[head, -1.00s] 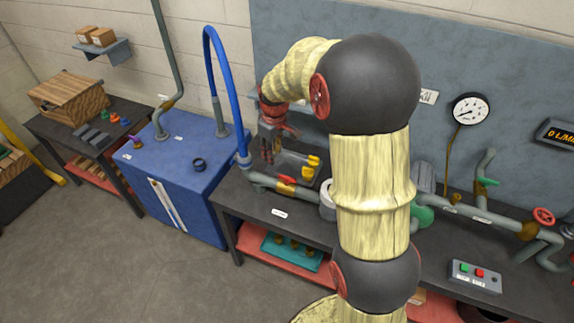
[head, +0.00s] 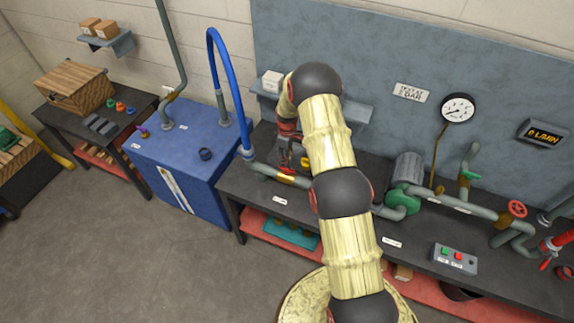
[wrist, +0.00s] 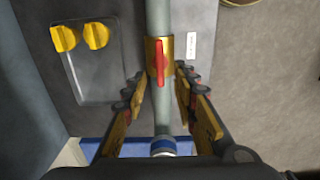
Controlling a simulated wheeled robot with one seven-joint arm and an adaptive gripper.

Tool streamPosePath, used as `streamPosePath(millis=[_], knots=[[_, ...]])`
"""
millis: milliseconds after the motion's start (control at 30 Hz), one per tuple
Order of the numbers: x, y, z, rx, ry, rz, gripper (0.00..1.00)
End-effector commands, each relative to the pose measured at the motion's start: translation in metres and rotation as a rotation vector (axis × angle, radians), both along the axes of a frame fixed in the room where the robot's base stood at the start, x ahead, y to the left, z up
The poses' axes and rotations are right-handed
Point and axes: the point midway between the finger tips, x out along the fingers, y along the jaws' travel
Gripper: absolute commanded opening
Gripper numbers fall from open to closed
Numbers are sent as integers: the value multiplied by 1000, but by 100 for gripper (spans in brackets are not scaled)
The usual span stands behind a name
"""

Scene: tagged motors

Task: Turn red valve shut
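The red valve lever (wrist: 160,63) sits on a brass valve body (wrist: 151,52) on the grey pipe (wrist: 159,112). In the wrist view the lever lies lengthwise along the pipe. In the head view the brass valve (head: 288,179) shows on the pipe at the front left of the dark bench, just below my gripper. My gripper (wrist: 159,74) is open, with one finger on each side of the pipe and the lever between the tips in the picture. I see no clear contact. My arm and gripper hide part of the bench behind the valve.
Two yellow knobs (wrist: 80,38) stand on a dark panel beside the pipe. A blue hose (head: 232,85) rises at the pipe's left end, near a blue cabinet (head: 170,160). A red handwheel (head: 517,208) and a control box (head: 454,259) are farther right.

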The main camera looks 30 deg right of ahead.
Motion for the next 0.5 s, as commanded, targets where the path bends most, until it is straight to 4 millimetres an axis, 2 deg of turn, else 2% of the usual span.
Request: streamPosePath(millis=[300, 500], knots=[[-1, 0, -43, 0, 1, -1, 28], [0, 0, -57, -1, -1, -1, 28]])
